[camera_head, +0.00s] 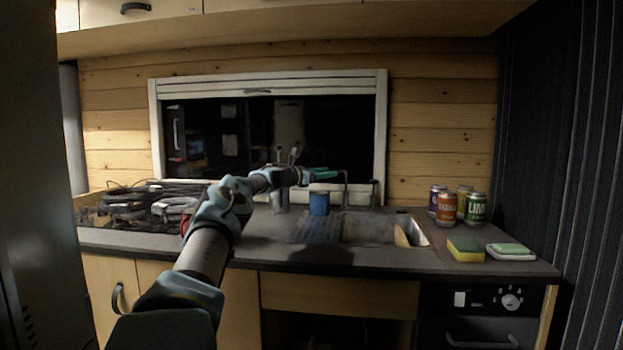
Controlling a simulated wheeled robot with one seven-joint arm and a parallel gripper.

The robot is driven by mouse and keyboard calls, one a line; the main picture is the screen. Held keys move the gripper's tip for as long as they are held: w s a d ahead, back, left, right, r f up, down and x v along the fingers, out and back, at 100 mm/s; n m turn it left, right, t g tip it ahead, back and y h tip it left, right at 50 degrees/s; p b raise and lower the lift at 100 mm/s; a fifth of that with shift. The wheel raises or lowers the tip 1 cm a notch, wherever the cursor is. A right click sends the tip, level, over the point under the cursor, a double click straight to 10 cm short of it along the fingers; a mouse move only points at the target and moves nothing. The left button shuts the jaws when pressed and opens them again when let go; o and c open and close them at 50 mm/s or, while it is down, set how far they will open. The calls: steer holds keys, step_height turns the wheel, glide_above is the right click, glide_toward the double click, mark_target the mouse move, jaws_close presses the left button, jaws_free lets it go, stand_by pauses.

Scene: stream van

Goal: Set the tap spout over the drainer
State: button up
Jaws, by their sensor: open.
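The sink (385,230) is set in the dark worktop, and a wooden piece leans inside its right end. The ridged drainer (315,231) lies directly left of the basin. A thin tap (346,190) stands behind the sink, with its upper part close to my gripper's tips. My gripper (326,174) has teal fingers and is open, reaching in from the left above the back of the counter. The fingertips are close to the tap spout; whether they touch it or lie around it, I cannot tell. The spout's exact direction is partly hidden and too small to tell.
A blue can (319,203) stands below my gripper, behind the drainer, with a grey can (279,200) to its left. A window (268,133) is behind.

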steer(key=b+v, duration=0.9)
steer(key=b, duration=0.1)
steer(key=shift+s+a, duration=0.25)
steer(key=shift+a, duration=0.05)
